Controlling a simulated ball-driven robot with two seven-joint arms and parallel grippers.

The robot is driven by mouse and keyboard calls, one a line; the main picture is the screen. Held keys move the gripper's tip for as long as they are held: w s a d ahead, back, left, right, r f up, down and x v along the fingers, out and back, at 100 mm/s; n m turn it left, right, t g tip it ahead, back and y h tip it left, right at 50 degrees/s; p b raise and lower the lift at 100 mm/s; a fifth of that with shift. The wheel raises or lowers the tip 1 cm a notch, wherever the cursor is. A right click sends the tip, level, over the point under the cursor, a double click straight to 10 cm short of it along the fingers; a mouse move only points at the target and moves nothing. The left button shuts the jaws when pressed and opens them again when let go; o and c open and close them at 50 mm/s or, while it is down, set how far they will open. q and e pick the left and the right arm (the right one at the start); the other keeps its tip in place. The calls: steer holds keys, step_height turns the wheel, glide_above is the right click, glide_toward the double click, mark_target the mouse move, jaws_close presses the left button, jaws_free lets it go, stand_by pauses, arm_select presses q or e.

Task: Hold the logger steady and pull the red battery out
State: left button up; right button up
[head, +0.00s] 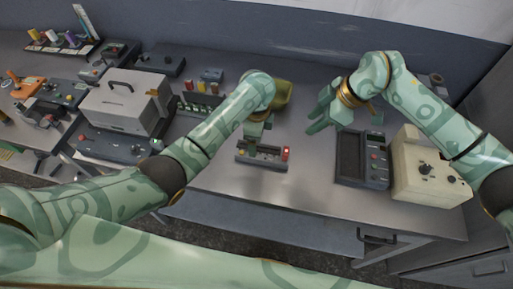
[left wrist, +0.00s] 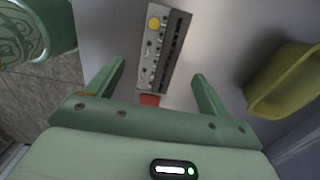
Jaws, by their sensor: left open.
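The logger (head: 258,155) is a low, dark grey box lying on the bench in the middle of the head view. The red battery (head: 286,153) sits at its right end. In the left wrist view the logger (left wrist: 164,52) shows a yellow knob and small controls, with the red battery (left wrist: 149,100) at its lower end, partly hidden by my gripper body. My left gripper (head: 259,130) is open above the logger, its fingers apart on either side in the wrist view. My right gripper (head: 319,111) hangs open and empty, up and right of the battery.
An olive bin (head: 283,95) stands behind the logger, partly hidden by my left arm. A dark instrument (head: 361,158) and a cream box (head: 425,170) stand to the right. A white case (head: 125,103) stands to the left. The bench is bare in front of the logger.

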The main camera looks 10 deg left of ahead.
mark_target(263, 155)
arm_select(q)
step_height(263, 155, down, 8)
steer(key=shift+r, duration=0.1)
